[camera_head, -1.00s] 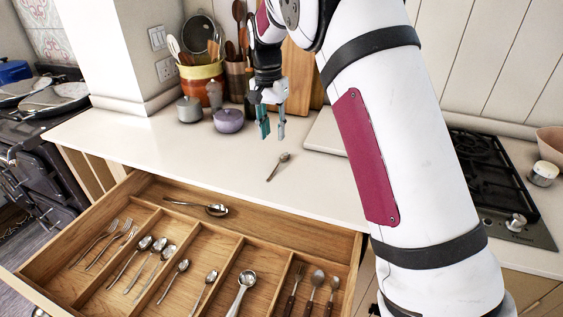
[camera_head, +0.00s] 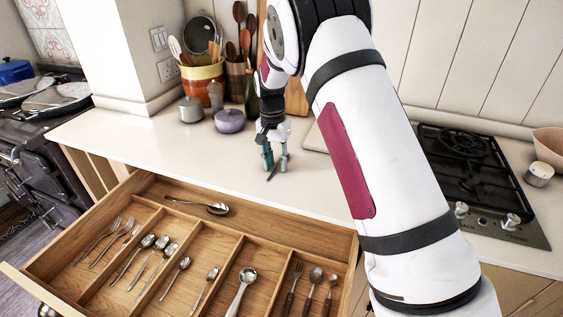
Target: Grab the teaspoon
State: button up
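A small spoon (camera_head: 271,176) lies on the white countertop behind the open drawer; only part of its handle shows below my gripper, and its bowl is hidden. My gripper (camera_head: 276,165) points down over the spoon, with its two teal-and-grey fingers apart on either side of it. The fingertips are low, close to the countertop; I cannot tell whether they touch the counter or the spoon. Small spoons also lie in the drawer's compartments, such as one spoon (camera_head: 183,264) in the middle.
The open wooden drawer (camera_head: 150,203) holds forks, spoons, a scoop and wooden-handled cutlery. Behind my gripper stand a purple pot (camera_head: 229,121), a grey pot (camera_head: 190,110) and a utensil crock (camera_head: 203,80). A gas hob (camera_head: 470,170) is at right. The counter left of my gripper is clear.

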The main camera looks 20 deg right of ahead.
grip_shut()
jog(key=shift+r, duration=0.1)
